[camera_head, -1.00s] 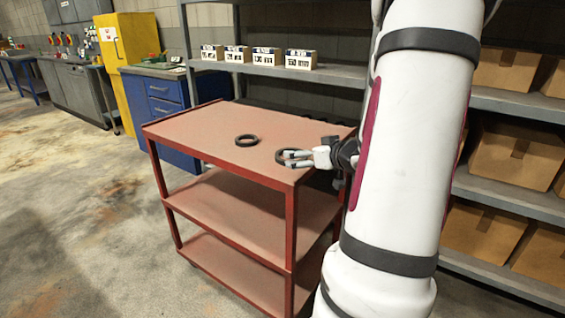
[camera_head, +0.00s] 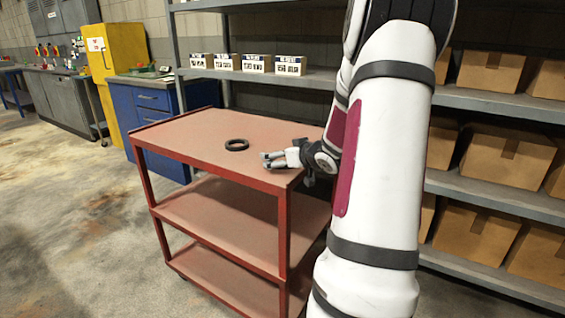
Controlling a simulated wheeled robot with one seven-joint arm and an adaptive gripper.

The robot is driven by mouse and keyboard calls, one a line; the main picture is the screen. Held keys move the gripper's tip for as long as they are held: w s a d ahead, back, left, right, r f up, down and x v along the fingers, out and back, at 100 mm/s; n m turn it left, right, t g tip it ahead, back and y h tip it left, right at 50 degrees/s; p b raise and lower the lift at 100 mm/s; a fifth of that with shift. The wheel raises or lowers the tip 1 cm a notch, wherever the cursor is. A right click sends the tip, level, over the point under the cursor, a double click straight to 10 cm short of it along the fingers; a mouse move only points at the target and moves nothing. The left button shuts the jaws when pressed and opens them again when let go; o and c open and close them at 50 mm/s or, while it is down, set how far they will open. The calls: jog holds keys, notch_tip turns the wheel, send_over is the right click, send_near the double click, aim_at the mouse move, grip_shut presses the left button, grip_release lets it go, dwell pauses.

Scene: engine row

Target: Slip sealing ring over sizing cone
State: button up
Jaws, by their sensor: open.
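A black ring (camera_head: 236,149) lies flat on the top of a red cart, left of my gripper. My gripper (camera_head: 266,160) is open and reaches in from the right, low over the cart top near its front right part, its fingers pointing left. The fingertips are a short way right of the ring and apart from it. A second dark ring seen earlier around the fingers cannot be made out clearly now; the gripper hides that spot. No sizing cone can be made out.
The red cart (camera_head: 205,128) has two lower shelves, which look empty. Behind it stand a grey shelf rack (camera_head: 320,78) with small labelled boxes (camera_head: 245,64) and cardboard boxes (camera_head: 500,150), and a blue cabinet (camera_head: 155,108). Floor on the left is clear.

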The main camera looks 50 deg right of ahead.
jog(key=shift+f, duration=0.15)
jog(key=shift+s, duration=0.1)
jog(key=c, duration=0.9)
jog(key=shift+c, duration=0.2)
jog(key=shift+f, duration=0.15)
jog(key=shift+r+p, duration=0.45)
jog(key=shift+r, duration=0.3)
notch_tip(320, 180, up, 3)
jog(key=shift+f+p, duration=0.2)
jog(key=shift+p, duration=0.45)
jog(key=s+p, duration=0.1)
jog(key=s, duration=0.4)
jog(key=s+a+r+p, duration=0.1)
jog(key=s, duration=0.4)
jog(key=s+a+p, duration=0.1)
jog(key=s+p, duration=0.1)
jog(key=s, duration=0.3)
jog(key=shift+s+r, duration=0.15)
jog(key=shift+s, duration=0.25)
